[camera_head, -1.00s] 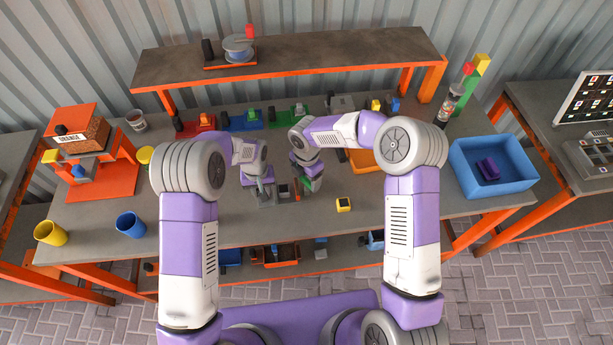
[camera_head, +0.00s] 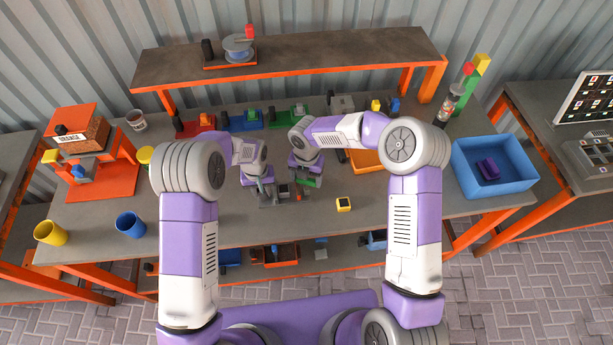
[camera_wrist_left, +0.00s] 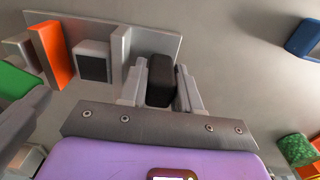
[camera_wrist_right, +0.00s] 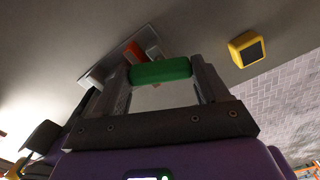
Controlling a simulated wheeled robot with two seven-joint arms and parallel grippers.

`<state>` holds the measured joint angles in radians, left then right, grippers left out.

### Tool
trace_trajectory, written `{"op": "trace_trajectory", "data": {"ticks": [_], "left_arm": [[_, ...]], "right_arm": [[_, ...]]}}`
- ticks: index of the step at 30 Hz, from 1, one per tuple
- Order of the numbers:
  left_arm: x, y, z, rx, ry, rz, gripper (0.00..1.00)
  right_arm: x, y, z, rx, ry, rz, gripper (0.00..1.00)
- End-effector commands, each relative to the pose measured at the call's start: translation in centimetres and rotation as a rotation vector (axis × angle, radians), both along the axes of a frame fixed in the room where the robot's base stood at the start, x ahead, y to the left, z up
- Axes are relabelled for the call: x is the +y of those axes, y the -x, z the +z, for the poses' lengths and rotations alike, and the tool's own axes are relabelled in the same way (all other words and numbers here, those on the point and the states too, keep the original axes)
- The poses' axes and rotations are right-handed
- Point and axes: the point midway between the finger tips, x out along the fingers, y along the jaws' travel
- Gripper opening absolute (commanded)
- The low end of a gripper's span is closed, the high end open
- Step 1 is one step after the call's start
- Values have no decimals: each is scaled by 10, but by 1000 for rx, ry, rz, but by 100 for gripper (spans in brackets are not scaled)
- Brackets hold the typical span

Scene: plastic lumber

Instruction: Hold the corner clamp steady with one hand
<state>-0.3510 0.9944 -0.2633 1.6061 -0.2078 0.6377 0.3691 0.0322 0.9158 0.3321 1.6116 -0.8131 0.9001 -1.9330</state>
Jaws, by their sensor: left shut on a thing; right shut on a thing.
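The grey corner clamp (camera_head: 268,202) lies on the workbench in front of me. In the left wrist view its flat plate (camera_wrist_left: 143,45) carries grey blocks, a dark-topped block (camera_wrist_left: 93,62) and an orange piece (camera_wrist_left: 52,54). My left gripper (camera_wrist_left: 161,92) is shut on the clamp's black handle (camera_wrist_left: 160,78). My right gripper (camera_wrist_right: 161,85) is shut on a green piece (camera_wrist_right: 161,71) that lies across between its fingers. The green piece is close to the clamp's right side; whether they touch is unclear. The head view shows the gripping ends small and partly hidden.
A yellow block (camera_head: 343,204) with a dark top lies right of the clamp. A blue bin (camera_head: 460,168) stands at the right. Blue (camera_head: 131,225) and yellow (camera_head: 50,232) cups stand at the left. Coloured clamps (camera_head: 245,121) line the back. The bench's front strip is clear.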

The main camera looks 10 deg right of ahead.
Motion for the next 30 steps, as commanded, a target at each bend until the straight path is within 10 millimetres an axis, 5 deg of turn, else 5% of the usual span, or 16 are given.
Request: {"op": "trace_trajectory", "data": {"ticks": [10,11,15,24,30], "left_arm": [[1,0,-1,2,-1,1,0],[1,0,-1,2,-1,1,0],[1,0,-1,2,-1,1,0],[1,0,-1,2,-1,1,0],[1,0,-1,2,-1,1,0]], "right_arm": [[0,0,0,0,0,0,44],[0,0,0,0,0,0,79],[0,0,0,0,0,0,100],[0,0,4,-1,-1,-1,100],[0,-1,35,-5,0,-1,100]]}}
